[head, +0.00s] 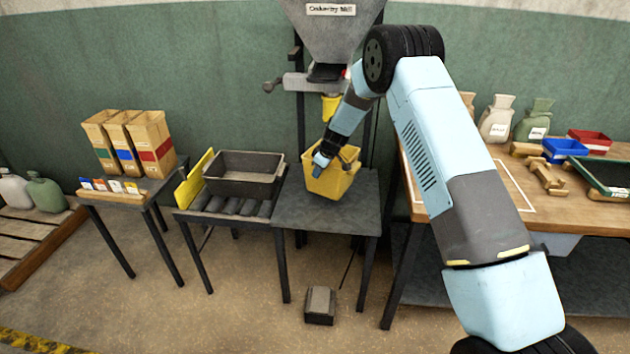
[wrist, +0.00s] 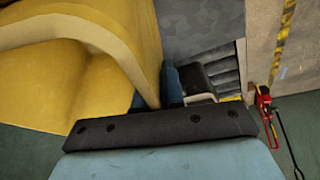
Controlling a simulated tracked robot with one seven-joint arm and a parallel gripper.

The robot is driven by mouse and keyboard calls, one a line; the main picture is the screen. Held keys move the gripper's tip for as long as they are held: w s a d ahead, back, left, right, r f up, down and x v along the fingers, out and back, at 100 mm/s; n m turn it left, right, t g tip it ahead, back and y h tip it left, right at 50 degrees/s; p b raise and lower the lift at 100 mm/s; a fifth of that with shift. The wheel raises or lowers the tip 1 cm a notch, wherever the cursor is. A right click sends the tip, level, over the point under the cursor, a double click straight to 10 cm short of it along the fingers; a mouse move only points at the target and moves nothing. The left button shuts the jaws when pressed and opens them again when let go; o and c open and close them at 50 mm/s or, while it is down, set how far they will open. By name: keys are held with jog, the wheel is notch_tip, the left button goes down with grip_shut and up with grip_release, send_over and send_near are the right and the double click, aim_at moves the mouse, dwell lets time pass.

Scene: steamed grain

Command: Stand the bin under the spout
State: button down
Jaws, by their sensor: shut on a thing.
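The yellow bin (head: 333,184) is upright at the grey table (head: 352,212) below the mill; I cannot tell whether its base touches the top. My gripper (head: 321,160) is shut on its near left rim. In the wrist view the bin (wrist: 105,75) fills the left side, and a blue finger lies against its wall. The other finger is mostly hidden. The mill's spout (head: 331,107), with a yellow end, hangs above the bin, roughly in line with it. My arm passes close to the right of the spout.
A dark grey tray (head: 243,172) sits on the roller stand (head: 225,206) just left of the bin's table. A pedal-like box (head: 320,304) is on the floor below. The wooden bench (head: 480,222) stands close on the right. The table's front is bare.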

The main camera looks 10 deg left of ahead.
aim_at(315, 183)
jog(key=shift+x, duration=1.15)
jog(key=shift+d+x, duration=0.25)
jog(key=shift+x, duration=1)
jog(key=shift+s, duration=0.1)
jog(key=shift+f, duration=0.1)
jog(key=c, duration=1.2)
grip_release()
jog(key=shift+c, duration=0.2)
jog(key=v, duration=1.2)
